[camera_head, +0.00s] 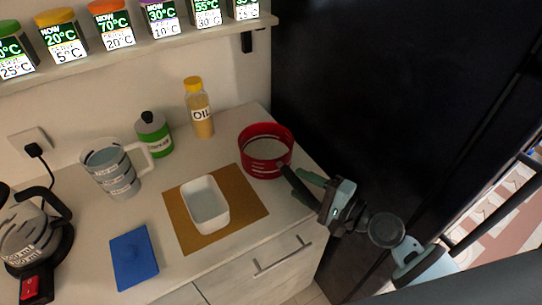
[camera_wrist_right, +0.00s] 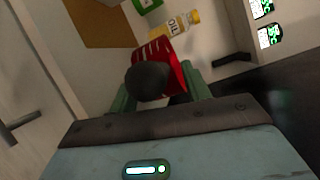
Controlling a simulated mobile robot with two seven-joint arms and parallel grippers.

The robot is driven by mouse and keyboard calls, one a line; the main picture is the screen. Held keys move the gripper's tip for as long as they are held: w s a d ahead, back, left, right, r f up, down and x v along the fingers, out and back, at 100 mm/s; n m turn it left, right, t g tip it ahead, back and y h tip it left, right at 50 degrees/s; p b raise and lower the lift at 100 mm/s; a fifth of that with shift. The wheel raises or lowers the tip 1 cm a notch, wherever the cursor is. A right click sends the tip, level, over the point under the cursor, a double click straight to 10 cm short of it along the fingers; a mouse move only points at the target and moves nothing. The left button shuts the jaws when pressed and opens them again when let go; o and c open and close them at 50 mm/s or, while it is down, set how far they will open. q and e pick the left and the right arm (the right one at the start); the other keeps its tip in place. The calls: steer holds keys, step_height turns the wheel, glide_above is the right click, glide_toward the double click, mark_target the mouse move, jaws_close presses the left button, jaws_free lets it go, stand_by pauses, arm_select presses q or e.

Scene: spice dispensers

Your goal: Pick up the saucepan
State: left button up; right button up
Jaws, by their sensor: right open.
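The red saucepan (camera_head: 265,151) stands on the counter at its right end, with its dark handle (camera_head: 299,187) pointing toward the lower right. My right gripper (camera_head: 314,188) is open at the outer end of the handle. In the right wrist view, the red pan (camera_wrist_right: 160,52) lies ahead, and the dark rounded handle end (camera_wrist_right: 148,81) is between the two green fingers (camera_wrist_right: 160,95). I cannot tell whether the fingers touch the handle. My left gripper is not in view.
A white dish (camera_head: 204,205) sits on a brown mat (camera_head: 246,188) left of the pan. An oil bottle (camera_head: 199,108), a green jar (camera_head: 154,134), a measuring jug (camera_head: 112,170), a blue board (camera_head: 134,258) and a kettle (camera_head: 30,232) share the counter. A black cabinet (camera_head: 390,90) rises at right.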

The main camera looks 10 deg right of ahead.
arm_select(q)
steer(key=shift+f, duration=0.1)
